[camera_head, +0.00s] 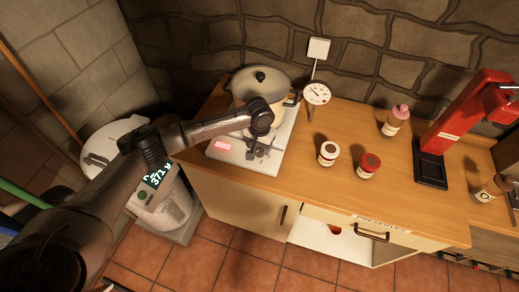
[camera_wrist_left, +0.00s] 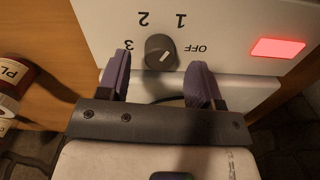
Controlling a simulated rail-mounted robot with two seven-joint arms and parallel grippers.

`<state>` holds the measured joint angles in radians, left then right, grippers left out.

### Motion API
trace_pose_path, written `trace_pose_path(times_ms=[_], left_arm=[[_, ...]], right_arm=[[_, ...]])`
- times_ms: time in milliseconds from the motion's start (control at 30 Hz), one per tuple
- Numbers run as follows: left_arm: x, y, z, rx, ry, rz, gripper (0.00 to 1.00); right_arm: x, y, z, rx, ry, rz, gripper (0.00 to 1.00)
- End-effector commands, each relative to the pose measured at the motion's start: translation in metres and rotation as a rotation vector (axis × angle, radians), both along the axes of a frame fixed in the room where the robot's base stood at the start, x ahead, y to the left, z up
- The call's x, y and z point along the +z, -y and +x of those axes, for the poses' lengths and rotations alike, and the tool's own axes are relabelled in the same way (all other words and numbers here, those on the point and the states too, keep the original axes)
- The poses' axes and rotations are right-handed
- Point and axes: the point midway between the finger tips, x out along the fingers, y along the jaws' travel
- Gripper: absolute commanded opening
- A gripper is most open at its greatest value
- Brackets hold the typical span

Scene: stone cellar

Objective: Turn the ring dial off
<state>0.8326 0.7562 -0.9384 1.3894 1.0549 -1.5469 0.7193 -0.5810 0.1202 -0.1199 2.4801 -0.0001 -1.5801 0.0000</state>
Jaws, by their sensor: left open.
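The dial (camera_wrist_left: 160,53) is a dark round knob on the front of the white hot plate (camera_wrist_left: 95,18), marked OFF, 1, 2 and 3. Its short white pointer line slants up and right in the left wrist view, seemingly toward 1, not at OFF. The red indicator (camera_wrist_left: 277,47) beside it is lit; it looks pink in the head view (camera_head: 223,145). My left gripper (camera_wrist_left: 159,68) is open, its two purple-grey fingers on either side of the knob with gaps, not gripping it. In the head view my left gripper (camera_head: 258,150) hides the knob. My right gripper is not in view.
Jars (camera_head: 328,154) (camera_head: 367,166) and a bottle (camera_head: 395,120) stand on the wooden counter (camera_head: 300,185). A red press (camera_head: 460,110) stands farther right.

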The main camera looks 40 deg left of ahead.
Motion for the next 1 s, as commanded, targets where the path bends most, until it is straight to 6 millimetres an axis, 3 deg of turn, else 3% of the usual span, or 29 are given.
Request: trace_pose_path(times_ms=[200, 600, 1000], left_arm=[[-0.016, 0.000, 0.000, -0.001, 0.000, 0.000, 0.60], [-0.019, 0.000, 0.000, -0.001, 0.001, 0.000, 0.59], [-0.019, 0.000, 0.000, -0.001, 0.001, 0.000, 0.20]], right_arm=[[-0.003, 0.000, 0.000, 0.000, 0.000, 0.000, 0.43], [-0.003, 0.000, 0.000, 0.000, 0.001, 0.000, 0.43], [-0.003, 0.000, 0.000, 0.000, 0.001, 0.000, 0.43]])
